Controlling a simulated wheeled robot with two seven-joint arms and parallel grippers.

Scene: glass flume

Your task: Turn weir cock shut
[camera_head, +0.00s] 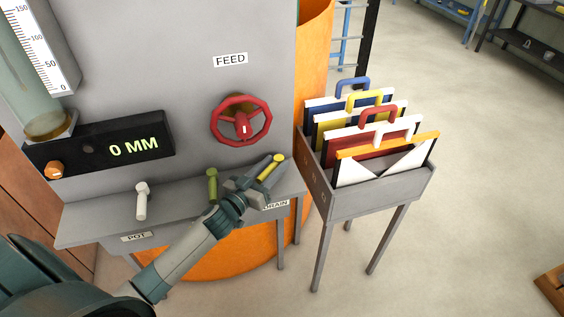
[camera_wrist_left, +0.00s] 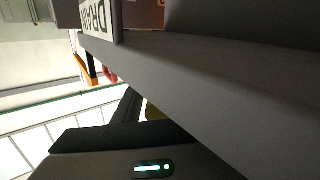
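Three cocks stand on the grey shelf (camera_head: 95,222): a white one (camera_head: 142,200) at the left, a green one (camera_head: 212,184) in the middle and a yellow one (camera_head: 270,168) at the right. White and green are upright; yellow is tilted to the upper right. POT is under the white cock, DRAIN under the yellow one. No WEIR label is readable; my left arm covers the shelf edge below the green cock. My left gripper (camera_head: 255,182) is right of the green cock, close against the yellow one. I cannot tell whether it grips it. My right gripper is out of view.
A red FEED wheel (camera_head: 241,121) is on the grey panel above. The display (camera_head: 99,144) reads 0 MM. A grey rack (camera_head: 378,193) of coloured-handled boards stands close on the right. In the left wrist view, the shelf edge (camera_wrist_left: 220,80) runs close past the gripper.

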